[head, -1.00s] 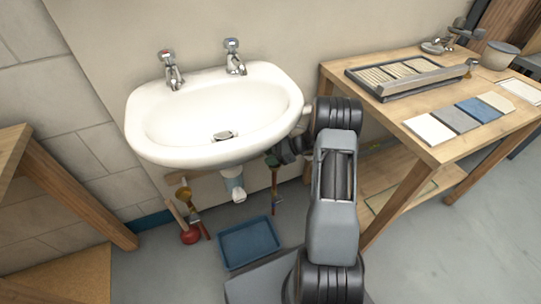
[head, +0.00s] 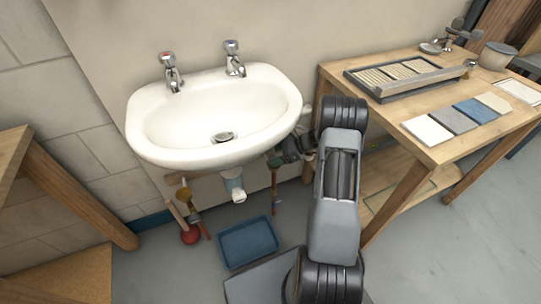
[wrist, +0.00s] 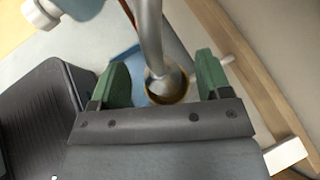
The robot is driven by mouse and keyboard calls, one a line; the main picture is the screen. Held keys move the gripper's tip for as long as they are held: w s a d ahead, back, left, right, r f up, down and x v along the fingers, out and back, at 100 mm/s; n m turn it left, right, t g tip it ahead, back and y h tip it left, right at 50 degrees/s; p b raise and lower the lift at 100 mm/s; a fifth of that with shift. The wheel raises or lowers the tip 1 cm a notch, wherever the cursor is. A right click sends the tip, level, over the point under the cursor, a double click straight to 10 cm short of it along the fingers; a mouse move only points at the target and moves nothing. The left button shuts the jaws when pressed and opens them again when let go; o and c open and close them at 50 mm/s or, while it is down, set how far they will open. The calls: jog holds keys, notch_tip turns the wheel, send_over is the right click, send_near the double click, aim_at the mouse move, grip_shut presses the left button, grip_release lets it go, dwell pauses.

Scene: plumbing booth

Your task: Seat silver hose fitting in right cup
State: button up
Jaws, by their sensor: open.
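In the wrist view a silver hose (wrist: 150,35) comes down from the top edge between my fingers. It ends in a flared silver fitting (wrist: 170,78) with a brass-coloured ring (wrist: 166,98) around its lower end. I cannot tell whether that ring is part of the fitting or a cup rim. My gripper (wrist: 162,78) has two green fingers, spread apart on either side of the fitting, with a gap showing at both sides. In the head view my wrist is under the right side of the sink (head: 215,155), and the fingers and fitting cannot be made out there.
A white drain pipe (head: 235,187) hangs under the sink, left of my wrist. A blue tray (head: 249,243) lies on the floor, with a red plunger (head: 190,236) to its left. A wooden workbench (head: 436,152) stands close on the right. Open floor lies front right.

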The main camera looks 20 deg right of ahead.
jog(key=p+v, duration=0.3)
jog(key=v, duration=0.8)
jog(key=shift+d+r, duration=0.1)
jog(key=shift+d, duration=0.05)
